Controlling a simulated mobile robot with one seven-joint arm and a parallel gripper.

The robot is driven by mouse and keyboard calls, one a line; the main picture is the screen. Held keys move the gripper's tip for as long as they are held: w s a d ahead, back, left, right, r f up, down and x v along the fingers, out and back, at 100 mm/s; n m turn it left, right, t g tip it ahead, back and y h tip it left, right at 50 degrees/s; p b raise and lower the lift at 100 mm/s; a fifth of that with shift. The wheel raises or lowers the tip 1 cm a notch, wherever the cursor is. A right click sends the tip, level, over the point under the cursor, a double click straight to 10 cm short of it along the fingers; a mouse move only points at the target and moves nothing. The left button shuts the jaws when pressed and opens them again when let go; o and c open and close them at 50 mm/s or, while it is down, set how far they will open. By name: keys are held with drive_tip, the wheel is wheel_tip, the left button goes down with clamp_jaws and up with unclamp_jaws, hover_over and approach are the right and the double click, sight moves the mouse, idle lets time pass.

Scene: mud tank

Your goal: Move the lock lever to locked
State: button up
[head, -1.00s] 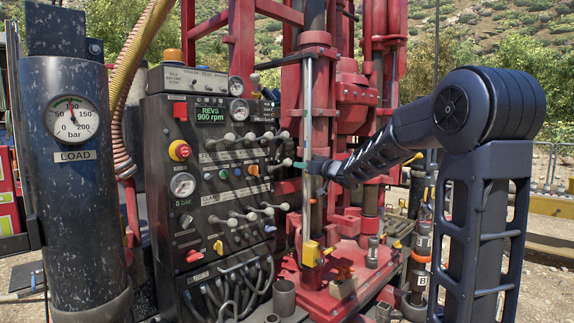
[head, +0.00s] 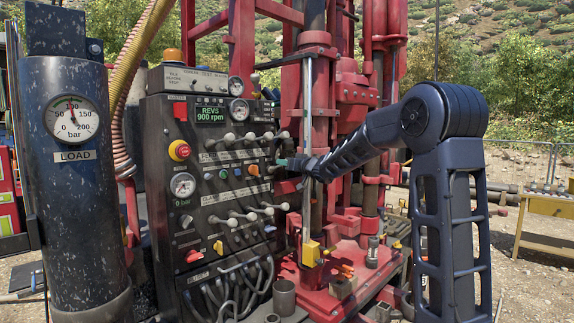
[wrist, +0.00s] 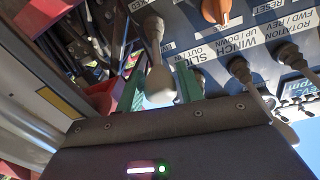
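My gripper (head: 284,162) is at the right edge of the control panel, by the upper levers. In the wrist view its two green fingers (wrist: 159,86) stand apart, either side of a pale lever knob (wrist: 158,86). The fingers look open, with the knob between them; whether they touch it is unclear. This lever (wrist: 154,32) rises to the panel beside a partly cut-off label ending in "CKED", so it seems to be the lock lever.
The control panel (head: 211,235) carries several other white-knobbed levers close by. In the wrist view a winch lever (wrist: 239,69), a rotation lever (wrist: 290,55) and an orange knob (wrist: 215,10) are near. A red rig mast (head: 314,120) stands just right of the panel.

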clamp_jaws()
drive_tip(key=shift+f, duration=0.25)
wheel_tip(320, 180, down, 6)
drive_tip(key=shift+s+d+f, duration=0.2)
drive_tip(key=shift+f, duration=0.05)
idle(0.6)
idle(0.5)
